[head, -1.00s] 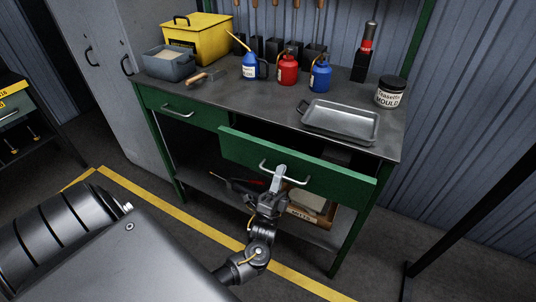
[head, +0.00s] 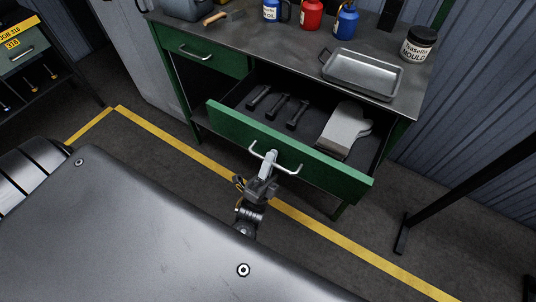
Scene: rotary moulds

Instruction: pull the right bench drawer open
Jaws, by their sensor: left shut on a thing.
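The right bench drawer (head: 315,166) has a green front and stands well out from the bench. Its inside shows several dark tools (head: 278,107) and a pale grey glove-like item (head: 346,130). My left gripper (head: 266,160) is shut on the drawer's pale bar handle (head: 288,168), near the handle's left part. My right gripper does not show.
The bench top (head: 290,58) carries a metal tray (head: 362,75), a mould jar (head: 418,45), and blue and red oil cans. The left drawer (head: 205,55) is closed. A dark stand (head: 455,150) is at the right. Yellow-lined floor lies in front.

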